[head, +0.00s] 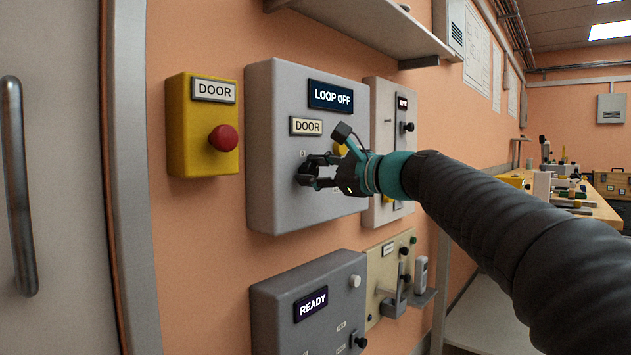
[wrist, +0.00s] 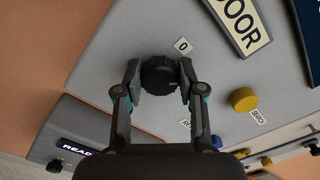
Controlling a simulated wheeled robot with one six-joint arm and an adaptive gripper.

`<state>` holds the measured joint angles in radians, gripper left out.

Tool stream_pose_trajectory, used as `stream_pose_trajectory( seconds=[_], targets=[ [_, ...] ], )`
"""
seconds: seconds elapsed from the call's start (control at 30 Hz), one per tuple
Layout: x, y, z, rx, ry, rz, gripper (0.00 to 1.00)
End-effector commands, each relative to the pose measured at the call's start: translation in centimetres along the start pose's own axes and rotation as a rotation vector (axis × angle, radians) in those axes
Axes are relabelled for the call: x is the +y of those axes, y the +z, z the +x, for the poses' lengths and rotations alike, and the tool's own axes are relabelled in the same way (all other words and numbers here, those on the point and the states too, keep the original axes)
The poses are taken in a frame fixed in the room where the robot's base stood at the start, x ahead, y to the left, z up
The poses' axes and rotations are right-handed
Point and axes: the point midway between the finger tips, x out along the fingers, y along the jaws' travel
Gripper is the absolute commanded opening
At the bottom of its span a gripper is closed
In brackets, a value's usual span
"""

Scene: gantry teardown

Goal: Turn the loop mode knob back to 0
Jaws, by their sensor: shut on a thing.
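The loop mode knob (wrist: 160,76) is a black round knob on the grey box (head: 270,130) marked DOOR. My gripper (wrist: 160,80) is shut on it, with one finger on each side. In the head view my gripper (head: 308,174) reaches the box face from the right and mostly hides the knob. A small label reading 0 (wrist: 182,45) sits near the knob, up and right of it in the wrist view. Another small label (wrist: 186,125) is partly hidden by the right finger. The knob's pointer cannot be made out. The box's display (head: 331,96) reads LOOP OFF.
A yellow button (wrist: 243,100) is beside the knob on the same box. A yellow box with a red button (head: 223,138) is on the left. A grey READY box (head: 312,305) and a beige panel (head: 390,275) with levers are below. A shelf (head: 370,28) juts out above.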

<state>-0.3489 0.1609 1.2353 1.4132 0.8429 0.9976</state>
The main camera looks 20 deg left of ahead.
Motion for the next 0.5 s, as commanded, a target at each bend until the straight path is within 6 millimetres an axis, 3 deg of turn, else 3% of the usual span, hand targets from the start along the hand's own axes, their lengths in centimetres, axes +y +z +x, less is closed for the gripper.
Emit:
stream_pose_trajectory(
  seconds=[0.5],
  targets=[
    [0.51,-0.16,0.06,-0.004,0.002,-0.476,0.04]
  ],
)
